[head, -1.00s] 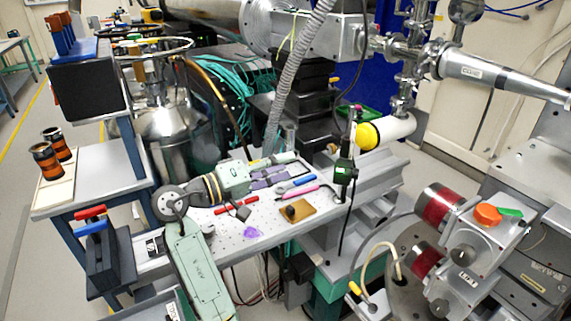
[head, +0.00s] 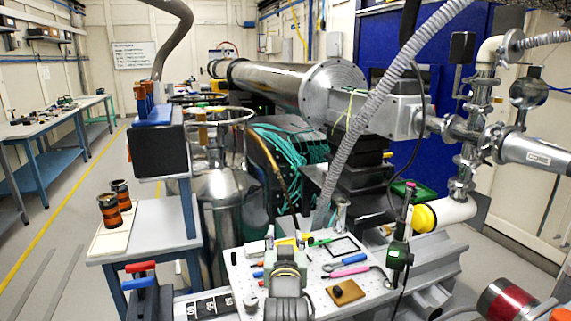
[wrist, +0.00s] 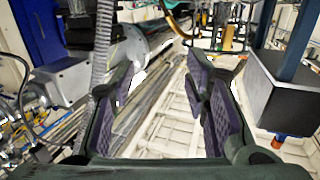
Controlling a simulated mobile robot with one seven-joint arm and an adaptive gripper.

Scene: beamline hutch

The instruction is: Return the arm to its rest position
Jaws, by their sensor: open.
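My arm (head: 286,275) rises at the bottom middle of the head view, in front of the perforated board (head: 240,280). Pale panelled surface and a long metal tube show beyond the gap. No contact with anything is visible.
Pens, a tan block (head: 345,291) and small tools lie on the board. A green-lit device (head: 398,257) stands at its right. A black box (head: 160,151) and orange-banded jars (head: 114,208) stand left. A grey hose (head: 372,115) hangs at right.

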